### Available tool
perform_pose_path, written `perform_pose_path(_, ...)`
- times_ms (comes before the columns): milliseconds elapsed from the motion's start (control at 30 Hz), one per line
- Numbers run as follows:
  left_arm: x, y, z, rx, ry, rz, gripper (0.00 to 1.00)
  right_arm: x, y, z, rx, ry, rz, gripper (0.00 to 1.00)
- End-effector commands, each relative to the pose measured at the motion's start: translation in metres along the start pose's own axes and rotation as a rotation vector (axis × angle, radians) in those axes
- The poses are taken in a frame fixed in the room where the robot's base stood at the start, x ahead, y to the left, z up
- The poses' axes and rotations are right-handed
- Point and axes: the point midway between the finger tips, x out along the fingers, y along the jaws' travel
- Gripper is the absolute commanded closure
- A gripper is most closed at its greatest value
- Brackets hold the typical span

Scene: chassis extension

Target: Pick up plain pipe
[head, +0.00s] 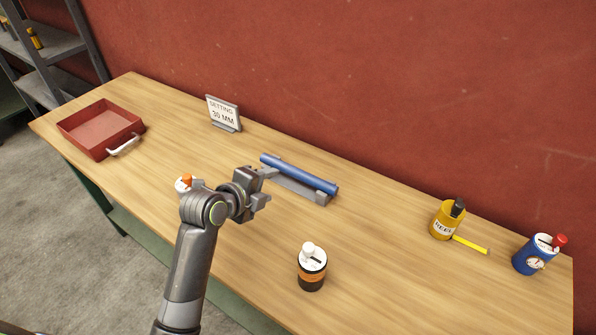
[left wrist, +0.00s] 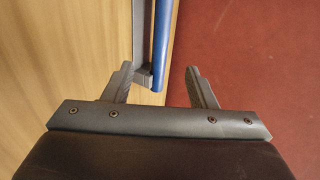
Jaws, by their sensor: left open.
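The plain pipe is a blue tube (head: 298,174) lying on a grey cradle (head: 298,188) in the middle of the table. In the left wrist view the pipe (left wrist: 162,45) runs up from between the fingers, with the grey cradle (left wrist: 139,40) to its left. My left gripper (head: 262,187) is open and empty, at the left end of the pipe in the head view. Its fingers (left wrist: 160,85) stand on either side of the pipe's near end in the wrist view; I see no contact. My right gripper is not in view.
A sign reading "SETTING 30 MM" (head: 223,113) stands behind, left. A red tray (head: 101,130) is at far left. A black-orange canister (head: 312,268) stands in front, a yellow reel (head: 447,219) and a blue gauge can (head: 538,254) right. A white-orange item (head: 184,184) is partly hidden by my arm.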

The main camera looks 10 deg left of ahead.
Motion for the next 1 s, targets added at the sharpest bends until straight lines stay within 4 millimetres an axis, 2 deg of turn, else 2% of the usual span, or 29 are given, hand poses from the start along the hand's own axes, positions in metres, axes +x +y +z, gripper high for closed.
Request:
perform_pose_path(133, 0.025, -0.001, 0.000, -0.002, 0.001, 0.001, 0.48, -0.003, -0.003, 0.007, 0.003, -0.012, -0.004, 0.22)
perform_pose_path(400, 0.063, -0.001, 0.000, -0.001, 0.001, 0.001, 0.48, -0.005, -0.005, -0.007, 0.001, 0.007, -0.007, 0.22)
perform_pose_path(767, 0.082, -0.002, 0.000, -0.001, 0.000, 0.000, 0.48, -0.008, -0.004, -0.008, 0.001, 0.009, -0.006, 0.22)
perform_pose_path(1000, 0.109, -0.003, 0.002, -0.001, 0.000, 0.003, 0.48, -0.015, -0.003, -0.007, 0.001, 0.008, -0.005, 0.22)
